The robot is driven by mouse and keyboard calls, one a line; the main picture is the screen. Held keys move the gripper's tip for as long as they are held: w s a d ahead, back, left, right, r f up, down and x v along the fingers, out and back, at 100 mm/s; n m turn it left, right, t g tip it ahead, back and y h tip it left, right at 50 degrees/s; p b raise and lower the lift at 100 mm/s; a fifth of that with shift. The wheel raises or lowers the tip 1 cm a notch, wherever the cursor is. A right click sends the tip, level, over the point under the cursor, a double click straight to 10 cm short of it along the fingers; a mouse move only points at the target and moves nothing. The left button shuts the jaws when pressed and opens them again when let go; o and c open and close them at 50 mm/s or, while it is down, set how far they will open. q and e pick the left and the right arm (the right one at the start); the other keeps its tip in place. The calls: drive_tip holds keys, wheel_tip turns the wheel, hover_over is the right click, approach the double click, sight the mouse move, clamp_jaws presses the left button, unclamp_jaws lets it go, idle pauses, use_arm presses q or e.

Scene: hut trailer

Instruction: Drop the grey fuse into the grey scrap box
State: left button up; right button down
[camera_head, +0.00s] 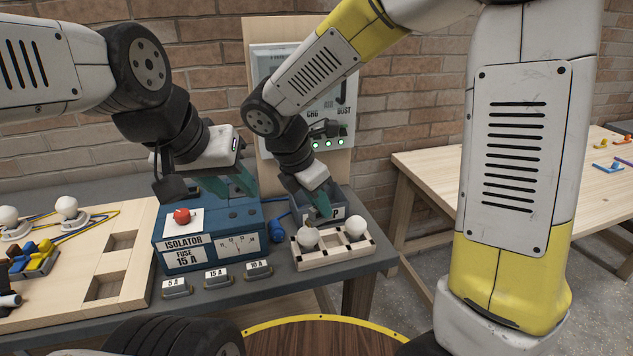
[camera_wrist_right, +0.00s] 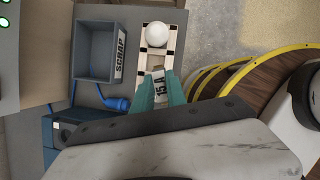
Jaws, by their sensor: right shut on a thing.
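My right gripper (camera_wrist_right: 160,92) is shut on a grey fuse (camera_wrist_right: 159,84) with a white 15 A label. The inside that shows is empty. My left gripper (camera_head: 236,184) is over the blue isolator box (camera_head: 213,233), its fingers apart.
Labelled fuses, including the 15 A one (camera_head: 216,279), stand before the isolator. A blue cylinder (camera_head: 277,231) lies between isolator and scrap box.

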drive_tip(key=shift+w+a+r+n, duration=0.15)
drive_tip(key=shift+w+n, duration=0.05)
drive_tip(key=shift+n, duration=0.1)
drive_tip(key=w+f, duration=0.2)
drive_tip(key=w, duration=0.5)
drive_tip(key=w+f, duration=0.3)
drive_tip(key=w, duration=0.5)
drive_tip(key=shift+w+d, duration=0.3)
drive_tip(key=shift+d, duration=0.1)
drive_tip(key=shift+f, duration=0.1)
drive_tip(key=shift+f, duration=0.5)
drive_tip(key=c, duration=1.3)
unclamp_jaws()
drive_tip(key=shift+c, duration=0.2)
drive_tip(key=shift+r, duration=0.1)
